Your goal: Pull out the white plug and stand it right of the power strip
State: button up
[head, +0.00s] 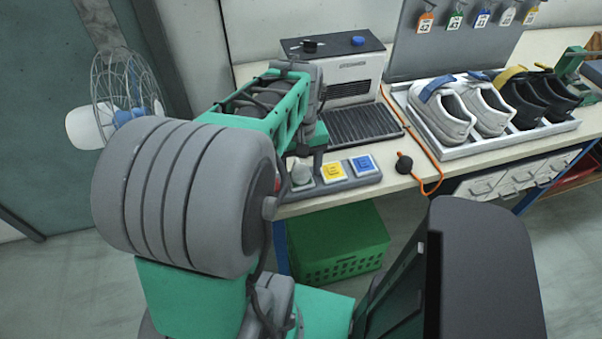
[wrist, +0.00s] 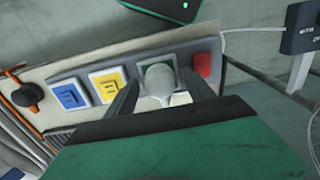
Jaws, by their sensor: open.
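The power strip (head: 345,182) lies along the bench's front edge, with its red switch (wrist: 203,66) at one end. The white plug (head: 301,173) stands in the strip beside a yellow-faced socket (head: 333,172) and a blue-faced socket (head: 362,164). In the wrist view the white plug (wrist: 158,80) sits between the two fingers of my gripper (wrist: 160,92). The fingers are open, one on each side of the plug. I cannot tell whether either touches it. In the head view my arm hides the strip's left end and most of my gripper.
A black round thing (head: 404,163) with an orange cord (head: 428,165) lies on the bench right of the strip. A grey machine with a ribbed tray (head: 362,125) stands behind. A shoe rack (head: 470,145) is at the right. A green crate (head: 340,245) is below.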

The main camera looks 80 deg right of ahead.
aim_at(300, 167)
jog(key=shift+c, duration=0.4)
grip_shut()
dwell(0.4)
jog(key=shift+r, duration=0.1)
jog(key=shift+r+p, duration=2.35)
jog(key=shift+r, duration=0.6)
